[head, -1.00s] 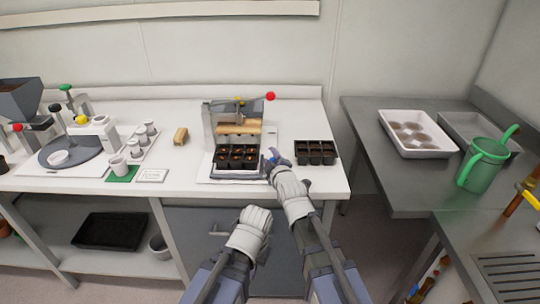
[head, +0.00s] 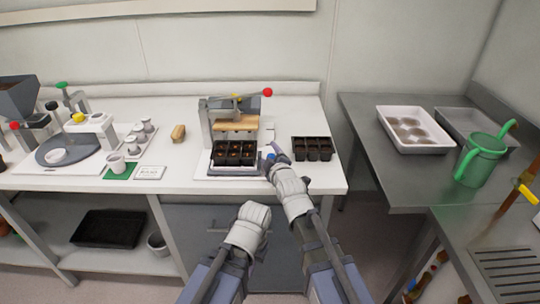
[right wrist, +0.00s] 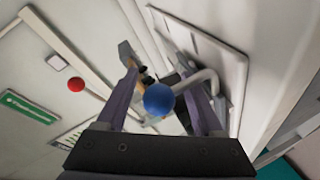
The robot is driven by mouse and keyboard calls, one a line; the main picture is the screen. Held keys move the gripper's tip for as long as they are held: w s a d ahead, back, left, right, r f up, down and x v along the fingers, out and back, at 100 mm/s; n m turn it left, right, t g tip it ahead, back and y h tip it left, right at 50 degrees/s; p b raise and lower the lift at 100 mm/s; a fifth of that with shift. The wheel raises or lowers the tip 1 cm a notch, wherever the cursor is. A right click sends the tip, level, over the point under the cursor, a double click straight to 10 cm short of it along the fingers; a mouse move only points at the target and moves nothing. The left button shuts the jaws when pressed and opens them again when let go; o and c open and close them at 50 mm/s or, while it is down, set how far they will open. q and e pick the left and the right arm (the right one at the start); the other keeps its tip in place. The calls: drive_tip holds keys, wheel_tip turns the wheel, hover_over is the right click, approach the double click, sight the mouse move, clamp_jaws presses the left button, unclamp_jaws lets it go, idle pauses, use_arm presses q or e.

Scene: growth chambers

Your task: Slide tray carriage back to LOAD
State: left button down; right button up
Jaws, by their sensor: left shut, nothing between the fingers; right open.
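The tray carriage (head: 211,165) is at the front of the grey press frame (head: 206,126) on the white bench. It holds a dark tray (head: 234,153) of soil-filled cells in front of the wooden press block (head: 236,124). Its blue knob (head: 270,157) is at the right front. My right gripper (head: 276,154) is open at the knob. In the right wrist view the blue knob (right wrist: 158,99) on its bent grey rod lies between the spread fingers; contact is unclear. My left gripper (head: 262,208) is shut and empty, low before the bench edge. LOAD lettering is not readable.
A second dark cell tray (head: 312,148) stands right of the press. The press lever has a red ball (head: 267,92). A green watering can (head: 482,160) stands on the grey right-hand table.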

drive_tip(key=p+v, duration=0.1)
drive_tip(key=v, duration=0.6)
drive_tip(key=shift+s+d+p, duration=0.15)
drive_tip(key=shift+s+p, duration=0.15)
